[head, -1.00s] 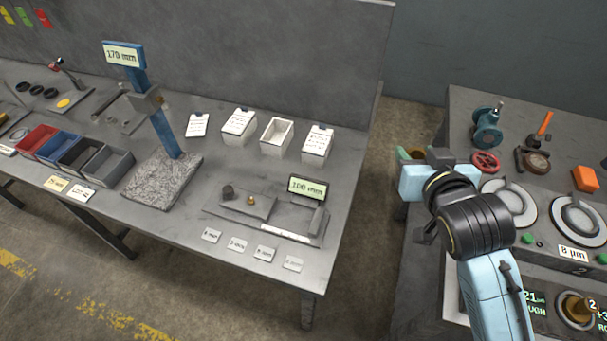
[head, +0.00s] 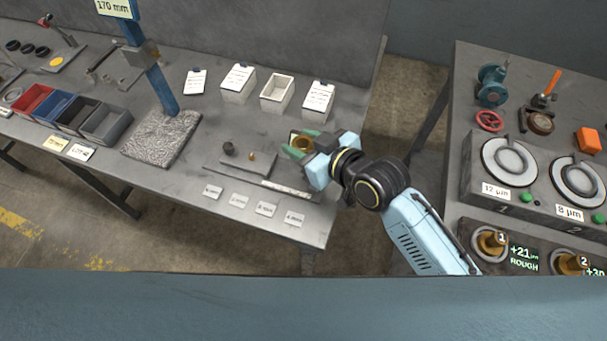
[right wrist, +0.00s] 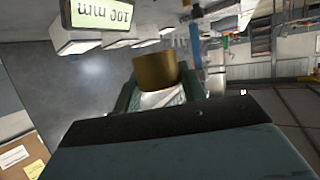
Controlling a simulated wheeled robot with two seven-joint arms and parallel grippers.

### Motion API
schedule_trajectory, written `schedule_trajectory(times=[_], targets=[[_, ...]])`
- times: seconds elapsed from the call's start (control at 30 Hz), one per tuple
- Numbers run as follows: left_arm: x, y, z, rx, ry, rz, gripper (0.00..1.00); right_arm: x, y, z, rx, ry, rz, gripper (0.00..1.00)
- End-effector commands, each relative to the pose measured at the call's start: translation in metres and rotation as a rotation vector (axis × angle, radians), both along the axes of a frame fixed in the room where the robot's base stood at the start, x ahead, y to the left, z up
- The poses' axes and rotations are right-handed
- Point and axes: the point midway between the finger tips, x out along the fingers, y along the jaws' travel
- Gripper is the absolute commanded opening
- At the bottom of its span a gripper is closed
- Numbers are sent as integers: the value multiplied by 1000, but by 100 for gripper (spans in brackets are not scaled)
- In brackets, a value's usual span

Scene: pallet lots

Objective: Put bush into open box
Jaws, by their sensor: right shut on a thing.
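My right gripper (head: 302,146) is over the right end of the left-hand table, shut on a brass bush (head: 301,141). The bush also shows in the right wrist view (right wrist: 155,72) as a gold cylinder between the green fingers. The open box (head: 277,92) is a white box without a lid, empty as far as I can see, at the back of the table. It stands between two boxes with labels on top (head: 238,84) (head: 318,99). The gripper is in front of these boxes and below them in the picture. My left gripper is not in view.
A grey fixture plate (head: 240,165) with small parts lies left of the gripper. A blue post stand (head: 160,95) and coloured bins (head: 80,125) stand further left. Small labels (head: 240,201) lie along the front edge. The right-hand bench holds round machine stations (head: 510,160).

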Motion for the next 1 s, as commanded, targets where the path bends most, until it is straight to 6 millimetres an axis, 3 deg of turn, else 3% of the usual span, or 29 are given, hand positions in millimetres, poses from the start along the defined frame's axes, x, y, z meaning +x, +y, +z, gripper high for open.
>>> schedule_trajectory(times=[0.63, 1.0], targets=[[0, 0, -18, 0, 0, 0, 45, 0, -1, -86, -4, 2, -3, 14], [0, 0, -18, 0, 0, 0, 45, 0, -1, -95, 1, -1, -3, 14]])
